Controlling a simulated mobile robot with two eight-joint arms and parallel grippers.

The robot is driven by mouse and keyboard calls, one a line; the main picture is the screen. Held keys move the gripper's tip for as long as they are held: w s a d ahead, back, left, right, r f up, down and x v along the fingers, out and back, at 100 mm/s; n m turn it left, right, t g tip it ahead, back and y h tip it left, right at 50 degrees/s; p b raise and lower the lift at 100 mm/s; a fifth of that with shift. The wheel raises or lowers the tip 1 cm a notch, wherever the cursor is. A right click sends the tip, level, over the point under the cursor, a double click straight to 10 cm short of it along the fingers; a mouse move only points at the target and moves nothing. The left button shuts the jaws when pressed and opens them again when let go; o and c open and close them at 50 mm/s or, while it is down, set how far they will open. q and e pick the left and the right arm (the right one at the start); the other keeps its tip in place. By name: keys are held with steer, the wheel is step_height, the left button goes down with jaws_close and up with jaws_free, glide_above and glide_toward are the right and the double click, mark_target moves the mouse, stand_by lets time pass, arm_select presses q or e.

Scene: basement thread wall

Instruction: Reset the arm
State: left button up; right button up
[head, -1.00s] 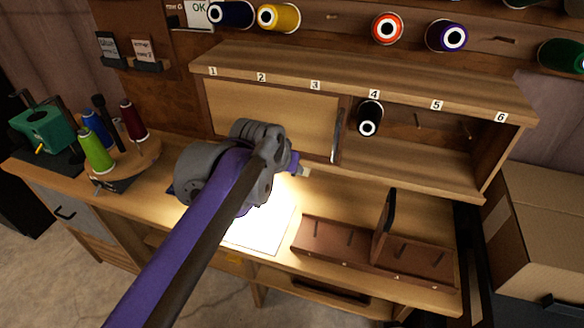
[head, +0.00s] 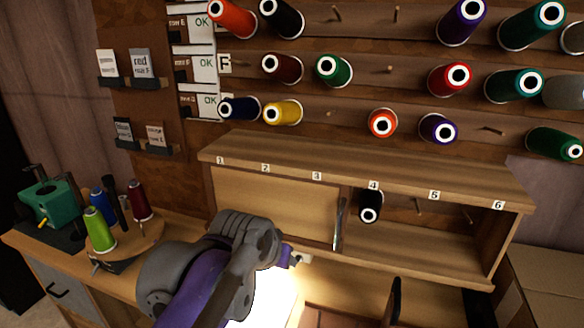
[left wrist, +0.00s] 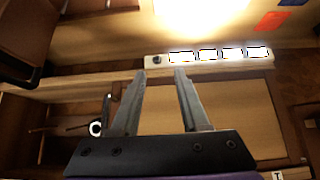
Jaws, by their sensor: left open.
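My left arm, purple and grey, comes in from the lower left in the head view and ends in front of the numbered shelf (head: 360,170). Its gripper (head: 298,259) is small and partly hidden by the wrist there. In the left wrist view the left gripper (left wrist: 160,73) has its two grey fingers apart with nothing between them. A pale strip with several bright panels (left wrist: 207,57) lies beyond the fingertips. My right gripper is in neither view.
A black spool (head: 370,204) sits under number 4 in the shelf. Spools hang on wall pegs above. A green device (head: 48,202) and a round stand with spools (head: 125,240) are at the left. A cardboard box (head: 540,285) is at the right.

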arm_select(q)
steer(key=s+a+f+n+g+y, duration=0.1)
steer(key=s+a+f+n, duration=0.1)
steer(key=s+a+f, duration=0.75)
steer(key=s+a+f+n+g+y, duration=0.1)
steer(key=s+a+f, duration=0.4)
steer(key=s+f, duration=0.95)
step_height(320, 180, up, 15)
steer(key=w+p, duration=0.1)
steer(key=p, duration=1.2)
steer(key=shift+w+f, duration=0.15)
steer(key=shift+w, duration=0.15)
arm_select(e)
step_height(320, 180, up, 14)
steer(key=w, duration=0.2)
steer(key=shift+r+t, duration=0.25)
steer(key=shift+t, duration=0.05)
